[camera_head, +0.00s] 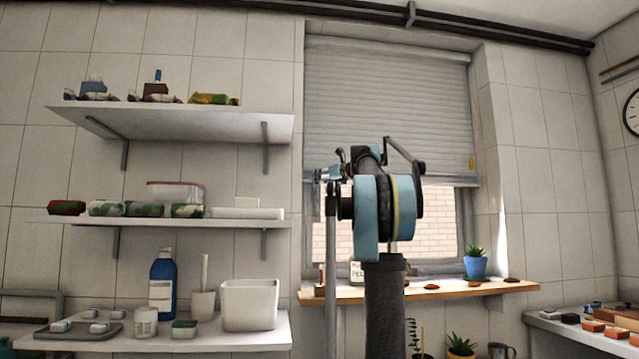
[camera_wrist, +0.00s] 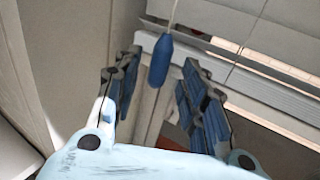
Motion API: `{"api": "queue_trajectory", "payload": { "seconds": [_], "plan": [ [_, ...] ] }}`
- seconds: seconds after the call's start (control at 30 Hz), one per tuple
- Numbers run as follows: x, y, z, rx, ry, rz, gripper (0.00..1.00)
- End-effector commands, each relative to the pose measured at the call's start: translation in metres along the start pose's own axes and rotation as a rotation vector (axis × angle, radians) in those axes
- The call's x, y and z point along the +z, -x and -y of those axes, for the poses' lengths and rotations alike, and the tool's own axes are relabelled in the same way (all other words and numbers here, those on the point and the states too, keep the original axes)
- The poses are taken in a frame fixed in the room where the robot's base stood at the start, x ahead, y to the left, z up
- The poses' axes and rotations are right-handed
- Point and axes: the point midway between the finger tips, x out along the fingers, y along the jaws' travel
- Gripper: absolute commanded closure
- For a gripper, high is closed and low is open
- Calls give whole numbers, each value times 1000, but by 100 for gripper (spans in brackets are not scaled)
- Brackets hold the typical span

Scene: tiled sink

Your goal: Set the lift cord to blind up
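The window blind (camera_head: 388,110) is partly down and covers the upper part of the window; its slats and bottom rail also show in the wrist view (camera_wrist: 245,75). The lift cord (camera_wrist: 175,12) hangs from above and ends in a dark blue tassel (camera_wrist: 160,60). My gripper (camera_wrist: 158,68) is open, with one finger on each side of the tassel in the picture. Gaps show on both sides, so neither finger appears to touch it. I cannot tell how deep the tassel sits between the fingers. In the head view I cannot make out the cord behind my arm.
A wooden sill (camera_head: 430,290) below the window holds a blue plant pot (camera_head: 475,267) and small items. Wall shelves (camera_head: 190,120) with packages and bottles stand at left. A tiled recess edge (camera_head: 305,150) lies close to my gripper's left.

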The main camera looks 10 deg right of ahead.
Motion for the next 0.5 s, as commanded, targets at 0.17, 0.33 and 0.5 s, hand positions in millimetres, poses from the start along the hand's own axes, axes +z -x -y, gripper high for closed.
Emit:
{"api": "queue_trajectory", "payload": {
  "seconds": [0.17,0.33,0.5],
  "plan": [
    [0,-14,0,2,0,0,61],
    [0,-17,0,0,0,0,61],
    [0,-17,0,0,0,0,61]
  ]
}}
